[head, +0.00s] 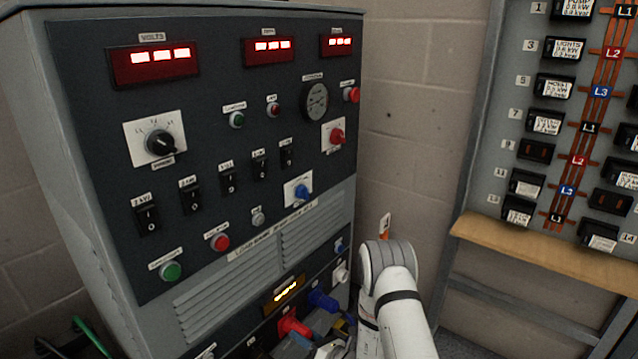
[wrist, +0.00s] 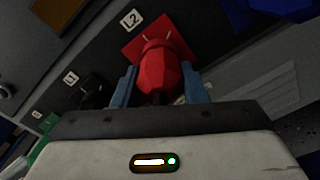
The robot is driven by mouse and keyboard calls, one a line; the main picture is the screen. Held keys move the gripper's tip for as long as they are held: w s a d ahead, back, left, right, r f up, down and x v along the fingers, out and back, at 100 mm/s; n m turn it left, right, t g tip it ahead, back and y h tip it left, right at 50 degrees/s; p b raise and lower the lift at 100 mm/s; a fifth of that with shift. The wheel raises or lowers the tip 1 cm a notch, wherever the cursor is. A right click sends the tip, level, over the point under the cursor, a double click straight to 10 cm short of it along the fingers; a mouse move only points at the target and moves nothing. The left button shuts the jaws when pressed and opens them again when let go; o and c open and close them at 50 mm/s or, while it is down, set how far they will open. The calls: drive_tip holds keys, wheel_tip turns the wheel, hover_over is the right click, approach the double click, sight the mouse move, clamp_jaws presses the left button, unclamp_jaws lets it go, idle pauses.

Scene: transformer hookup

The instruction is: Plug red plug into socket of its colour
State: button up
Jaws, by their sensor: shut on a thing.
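The red plug (wrist: 160,72) is between the two blue fingers of my gripper (wrist: 158,88), which is shut on it. Its far end lines up with the red square socket (wrist: 135,47) labelled L2 and appears to meet it. How deep it sits in the socket is hidden by the plug body. In the head view, red (head: 291,323) shows low on the cabinet front, just beyond my gripper, and I cannot separate plug from socket there.
A black socket (wrist: 92,95) labelled L1 is on one side of the red one. A blue socket (head: 322,300) and a white one (head: 341,272) lie to its right. The cabinet (head: 230,150) fills the left. A wooden ledge (head: 540,250) is at right.

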drive_tip(key=shift+w+a+r, duration=0.3)
drive_tip(key=shift+a+r, duration=0.05)
drive_tip(key=shift+r, duration=0.05)
drive_tip(key=shift+m, duration=0.3)
drive_tip(key=m+p, duration=0.1)
drive_tip(key=m, duration=0.2)
drive_tip(key=shift+r, duration=0.15)
drive_tip(key=shift+m, duration=1.4)
drive_tip(key=o, duration=1.3)
drive_tip(key=shift+c, duration=0.2)
drive_tip(key=shift+f+p+v, duration=0.25)
drive_tip(key=shift+p+v, duration=0.05)
drive_tip(key=shift+v, duration=1.05)
drive_tip(key=shift+f+p+v, duration=0.2)
drive_tip(key=shift+p+v, duration=0.05)
drive_tip(key=shift+v, duration=1.05)
